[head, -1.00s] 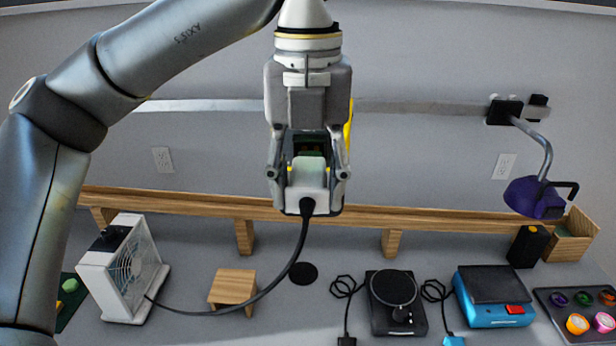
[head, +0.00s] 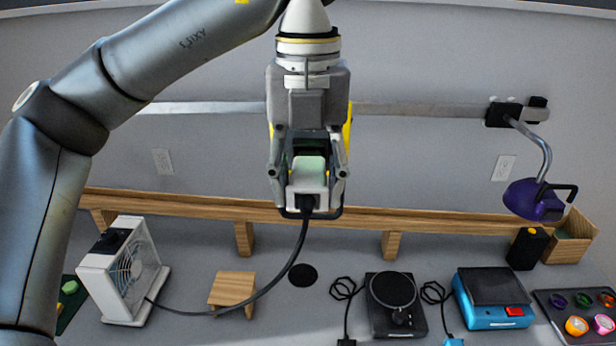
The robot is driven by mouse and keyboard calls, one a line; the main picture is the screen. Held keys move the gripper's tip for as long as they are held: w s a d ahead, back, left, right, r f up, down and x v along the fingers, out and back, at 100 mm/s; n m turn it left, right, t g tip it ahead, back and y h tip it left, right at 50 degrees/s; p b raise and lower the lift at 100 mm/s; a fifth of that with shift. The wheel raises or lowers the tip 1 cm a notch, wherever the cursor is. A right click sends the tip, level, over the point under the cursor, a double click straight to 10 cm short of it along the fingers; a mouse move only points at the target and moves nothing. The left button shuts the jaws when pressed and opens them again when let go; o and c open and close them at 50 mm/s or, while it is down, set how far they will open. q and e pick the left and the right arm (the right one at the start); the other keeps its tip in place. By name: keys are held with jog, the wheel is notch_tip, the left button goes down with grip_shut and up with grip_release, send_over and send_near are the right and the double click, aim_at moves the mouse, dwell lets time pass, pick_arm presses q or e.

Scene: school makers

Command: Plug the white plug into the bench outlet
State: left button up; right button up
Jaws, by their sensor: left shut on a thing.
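My left gripper (head: 308,187) points down in the middle of the head view, in front of the wall and the wooden rail. It is shut on the white plug (head: 312,180), a pale block between its fingers. A black cable (head: 291,262) leaves the plug and curves down left to the white fan (head: 125,270) on the bench. Two white wall outlets show, one at left (head: 162,161) and one at right (head: 503,168); both look empty. I cannot tell which is the bench outlet. The plug's prongs are hidden. My right gripper is not in view.
The wooden rail (head: 180,203) crosses behind the bench top. A small wooden stand (head: 232,288), a black turntable-like device (head: 395,303), a blue scale-like device (head: 493,297) and a tray (head: 545,305) stand on the bench. A purple lamp (head: 534,200) hangs at right.

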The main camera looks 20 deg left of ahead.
pick_arm(q)
jog(key=shift+w+a, duration=0.2)
jog(key=shift+w, duration=0.5)
jog(key=o, duration=1.2)
jog(key=shift+s, duration=0.1)
